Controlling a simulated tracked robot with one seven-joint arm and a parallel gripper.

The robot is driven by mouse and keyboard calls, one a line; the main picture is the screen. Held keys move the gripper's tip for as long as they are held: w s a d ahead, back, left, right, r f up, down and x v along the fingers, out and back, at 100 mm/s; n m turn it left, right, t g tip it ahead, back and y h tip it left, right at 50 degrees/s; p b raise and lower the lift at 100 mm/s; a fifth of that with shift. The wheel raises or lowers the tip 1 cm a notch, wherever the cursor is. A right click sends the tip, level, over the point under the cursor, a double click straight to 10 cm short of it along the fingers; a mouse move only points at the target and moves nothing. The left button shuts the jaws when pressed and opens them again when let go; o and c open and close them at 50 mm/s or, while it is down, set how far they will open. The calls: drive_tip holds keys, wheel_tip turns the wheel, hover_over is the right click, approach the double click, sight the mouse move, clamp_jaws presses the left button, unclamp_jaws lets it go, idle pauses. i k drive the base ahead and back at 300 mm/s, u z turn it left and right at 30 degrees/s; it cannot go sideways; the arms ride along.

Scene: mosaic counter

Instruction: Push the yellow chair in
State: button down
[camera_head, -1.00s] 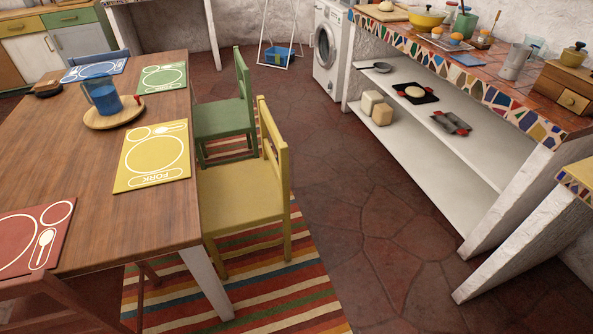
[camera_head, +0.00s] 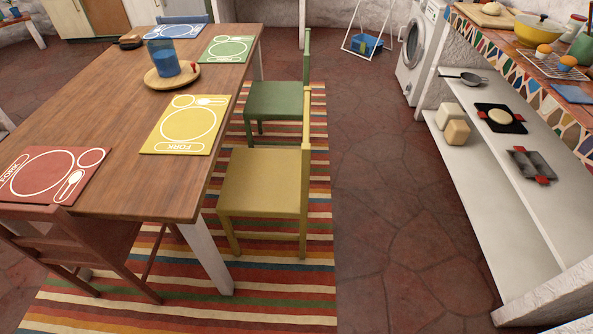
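The yellow chair (camera_head: 262,182) stands upright on the striped rug at the right side of the wooden table (camera_head: 150,195). Its seat faces the table and its backrest is on the right, away from the table. The seat's left edge is close to the table's edge, and most of the seat shows outside it. A yellow placemat (camera_head: 188,124) lies on the table beside this chair. My gripper is not in view.
A green chair (camera_head: 277,99) stands just behind the yellow one. A red chair (camera_head: 80,240) is at the table's near end. A white shelf counter (camera_head: 480,190) stands at right. The stone floor (camera_head: 390,215) between rug and counter is clear.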

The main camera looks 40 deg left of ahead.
sight(274, 183)
drive_tip(key=u, duration=0.45)
drive_tip(key=i, duration=0.9)
drive_tip(key=u, duration=0.75)
drive_tip(key=i, duration=0.35)
drive_tip(key=u, duration=0.15)
drive_tip(key=k, duration=0.8)
drive_tip(key=u, duration=0.2)
drive_tip(key=i, duration=0.8)
drive_tip(key=z, duration=0.1)
